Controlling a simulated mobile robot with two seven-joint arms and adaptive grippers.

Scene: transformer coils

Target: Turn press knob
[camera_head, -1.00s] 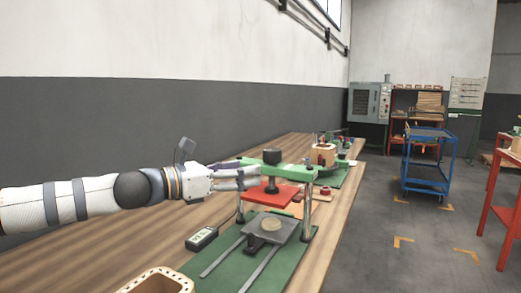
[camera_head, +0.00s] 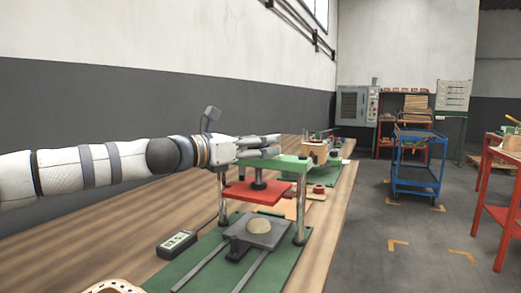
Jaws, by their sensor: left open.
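The press stands on a green mat (camera_head: 275,272) on the bench. It has a green crossbar (camera_head: 288,163), two metal posts, a red plate (camera_head: 257,192) hanging from the central screw, and a dark base block (camera_head: 257,231) carrying a round tan disc (camera_head: 258,227). The black press knob is hidden behind my left gripper (camera_head: 279,145), so I cannot tell whether it touches the fingers. My left gripper is open, its fingers pointing right, level with the top of the crossbar. My right gripper is out of view.
A small black meter (camera_head: 177,243) lies left of the press. A tan perforated part (camera_head: 112,287) is at the bottom edge. A wooden-looking coil part (camera_head: 315,152) stands behind the press. A blue cart (camera_head: 418,165) and a red table (camera_head: 496,212) stand right of the bench.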

